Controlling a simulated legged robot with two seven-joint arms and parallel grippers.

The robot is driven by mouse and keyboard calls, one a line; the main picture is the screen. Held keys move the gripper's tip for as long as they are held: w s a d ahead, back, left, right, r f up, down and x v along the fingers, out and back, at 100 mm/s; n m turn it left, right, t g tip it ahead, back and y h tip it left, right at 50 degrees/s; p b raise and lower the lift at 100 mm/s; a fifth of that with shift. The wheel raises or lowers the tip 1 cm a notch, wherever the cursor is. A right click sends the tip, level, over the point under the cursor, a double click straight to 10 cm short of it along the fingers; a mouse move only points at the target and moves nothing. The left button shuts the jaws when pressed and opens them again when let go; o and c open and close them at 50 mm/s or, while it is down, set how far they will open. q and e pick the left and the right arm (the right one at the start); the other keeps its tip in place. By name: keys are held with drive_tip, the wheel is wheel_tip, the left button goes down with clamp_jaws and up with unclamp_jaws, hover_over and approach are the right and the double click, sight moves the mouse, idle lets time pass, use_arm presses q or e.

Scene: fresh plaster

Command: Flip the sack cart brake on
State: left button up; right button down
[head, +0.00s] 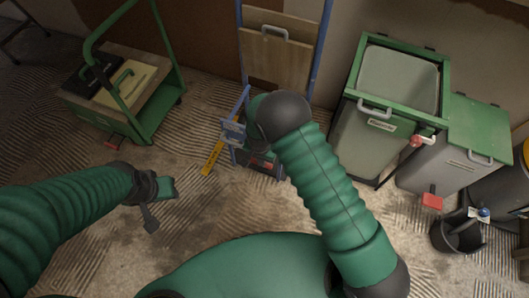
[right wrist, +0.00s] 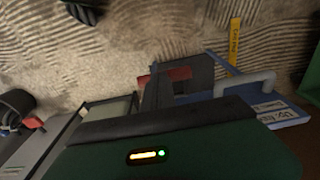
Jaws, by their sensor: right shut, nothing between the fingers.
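The sack cart (head: 322,45) has a blue frame and stands upright at the top middle of the head view. A red brake pedal (head: 262,163) in a dark bracket is low on it; in the right wrist view the red pedal (right wrist: 178,75) shows beside a blue plate. My right gripper (head: 254,148) is shut and empty, close to the cart's foot and pedal, partly hidden by my wrist. I cannot tell whether it touches the pedal. My left gripper (head: 160,200) hangs over bare floor to the left, away from the cart; its finger gap is unclear.
A yellow label strip (head: 212,158) lies left of the sack cart. A green platform cart (head: 143,122) with boxes stands at left. A green-rimmed bin (head: 365,142), a grey bin with green lid (head: 440,172) and a black bucket (head: 457,235) stand at right. The front floor is clear.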

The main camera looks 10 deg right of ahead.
drive_tip(key=shift+s+a+f, duration=0.3)
drive_tip(key=shift+s+f, duration=0.1)
drive_tip(key=shift+f, duration=0.45)
drive_tip(key=shift+s+a+f, duration=0.25)
drive_tip(key=shift+s+f, duration=0.1)
drive_tip(key=shift+f, duration=0.45)
drive_tip(key=shift+s+a+f, duration=0.3)
drive_tip(key=shift+s+f, duration=0.1)
drive_tip(key=shift+f, duration=0.45)
